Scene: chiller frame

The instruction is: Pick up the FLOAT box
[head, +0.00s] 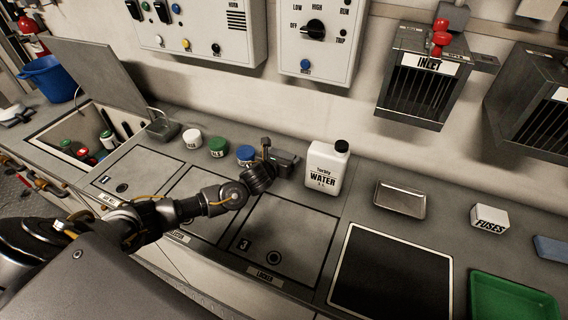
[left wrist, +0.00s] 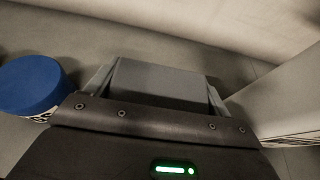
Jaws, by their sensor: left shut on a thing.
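My left gripper (head: 277,160) reaches over the counter between the blue-lidded jar and the white water bottle. In the left wrist view, my left gripper (left wrist: 160,85) is shut on a plain grey box (left wrist: 158,82), with a finger at each side of it. In the head view this grey box (head: 286,166) is partly hidden by the gripper. I can read no FLOAT label on it in either view. I cannot tell whether it touches the counter. My right gripper is not in view.
The blue-lidded jar (head: 246,153) is close on the left, with green (head: 217,147) and white (head: 191,139) jars beyond it. The water bottle (head: 324,172) stands close on the right. A metal tray (head: 400,199) and FUSES box (head: 490,218) lie farther right. An open hatch (head: 85,140) is at left.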

